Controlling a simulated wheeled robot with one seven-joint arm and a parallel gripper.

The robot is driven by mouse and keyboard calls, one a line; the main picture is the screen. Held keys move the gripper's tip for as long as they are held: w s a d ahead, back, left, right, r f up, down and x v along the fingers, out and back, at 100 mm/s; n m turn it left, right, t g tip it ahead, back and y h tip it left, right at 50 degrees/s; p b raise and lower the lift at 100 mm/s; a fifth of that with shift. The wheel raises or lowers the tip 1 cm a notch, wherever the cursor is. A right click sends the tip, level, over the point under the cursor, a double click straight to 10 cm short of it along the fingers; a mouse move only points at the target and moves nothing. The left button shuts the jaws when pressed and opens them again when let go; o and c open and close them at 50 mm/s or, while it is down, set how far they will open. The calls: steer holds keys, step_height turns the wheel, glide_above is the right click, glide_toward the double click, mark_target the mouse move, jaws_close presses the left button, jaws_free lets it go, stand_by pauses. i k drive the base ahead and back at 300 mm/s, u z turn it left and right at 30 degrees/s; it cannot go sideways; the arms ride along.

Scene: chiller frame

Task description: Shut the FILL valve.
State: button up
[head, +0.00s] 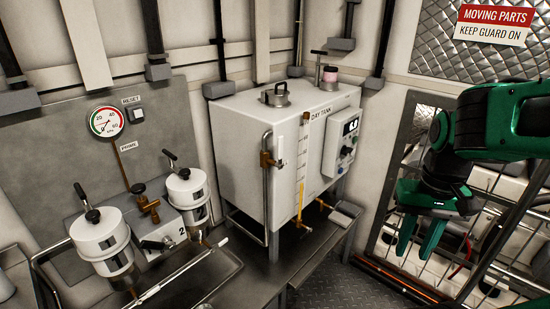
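A white box tank marked DAY TANK (262,125) stands in the middle of the head view on a metal stand. No label reading FILL is legible, so I cannot tell which valve is the FILL valve. A brass valve (267,159) sits on the pipe loop at the tank's left front edge. A smaller brass fitting (303,224) is low on the front, under the sight tube (300,185) with yellow liquid. Handle positions are too small to read. My green gripper (418,245) is at the right, pointing down, fingers apart and empty, well away from the tank.
Two white canisters (103,240) with black-handled tops flank a brass valve (147,203) at the left, below a pressure gauge (106,122). A control box (341,142) is on the tank's right front. A mesh guard (400,215) stands behind my gripper. Floor (365,285) before the tank is clear.

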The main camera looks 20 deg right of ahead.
mark_target(280, 153)
steer(key=i, duration=0.5)
steer(key=u, duration=0.6)
steer(key=k, duration=1.35)
steer(key=z, duration=0.8)
steer(key=i, duration=1)
steer(key=u, duration=0.05)
